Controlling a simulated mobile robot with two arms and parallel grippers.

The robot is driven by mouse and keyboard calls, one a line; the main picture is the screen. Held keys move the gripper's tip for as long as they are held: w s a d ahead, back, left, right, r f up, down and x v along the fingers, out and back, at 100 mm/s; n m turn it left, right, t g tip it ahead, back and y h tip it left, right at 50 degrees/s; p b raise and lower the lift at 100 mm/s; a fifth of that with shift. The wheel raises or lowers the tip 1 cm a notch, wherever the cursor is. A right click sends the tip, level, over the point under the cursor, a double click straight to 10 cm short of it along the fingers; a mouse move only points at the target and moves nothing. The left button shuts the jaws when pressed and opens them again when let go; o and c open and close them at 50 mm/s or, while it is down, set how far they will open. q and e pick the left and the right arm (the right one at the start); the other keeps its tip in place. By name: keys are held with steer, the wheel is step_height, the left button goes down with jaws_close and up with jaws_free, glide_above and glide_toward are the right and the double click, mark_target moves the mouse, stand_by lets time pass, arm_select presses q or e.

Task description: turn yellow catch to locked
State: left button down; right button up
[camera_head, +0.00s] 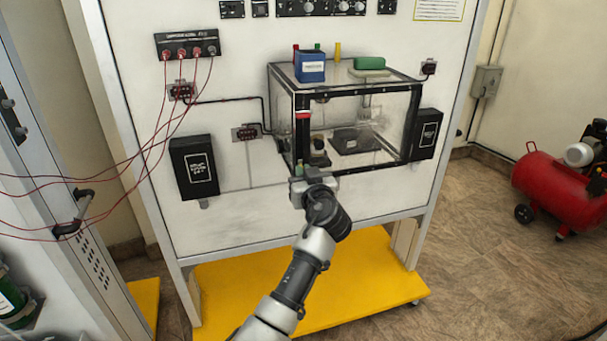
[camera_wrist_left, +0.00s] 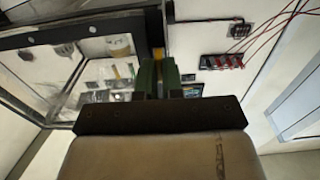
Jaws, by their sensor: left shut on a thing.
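The clear box with a black frame (camera_head: 345,82) is mounted on the white panel. My left gripper (camera_head: 299,172) reaches the box's lower left front corner. In the left wrist view its dark green fingers (camera_wrist_left: 159,75) are closed together at the box's edge. A small part of the yellow catch (camera_wrist_left: 158,53) shows at the fingertips, held between them. The rest of the catch is hidden by the fingers, so I cannot tell its exact angle. In the head view the catch is hidden behind the gripper. My right gripper is not in view.
A blue box (camera_head: 310,68) and a green block (camera_head: 370,63) sit on the box's top. Black boxes (camera_head: 194,168) (camera_head: 425,134) flank it. Red cables (camera_head: 160,130) hang on the left. A red compressor (camera_head: 560,190) stands on the floor at right.

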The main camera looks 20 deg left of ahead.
arm_select(q)
steer(key=shift+m, duration=0.3)
steer(key=m, duration=0.5)
steer(key=m+p, duration=0.1)
steer(key=m, duration=0.5)
steer(key=m+p, duration=0.1)
steer(key=m, duration=0.5)
steer(key=shift+w+d+f, duration=0.25)
steer(key=shift+m, duration=0.3)
steer(key=c, duration=1.3)
jaws_free()
steer(key=shift+f, duration=0.15)
steer(key=shift+o, duration=0.2)
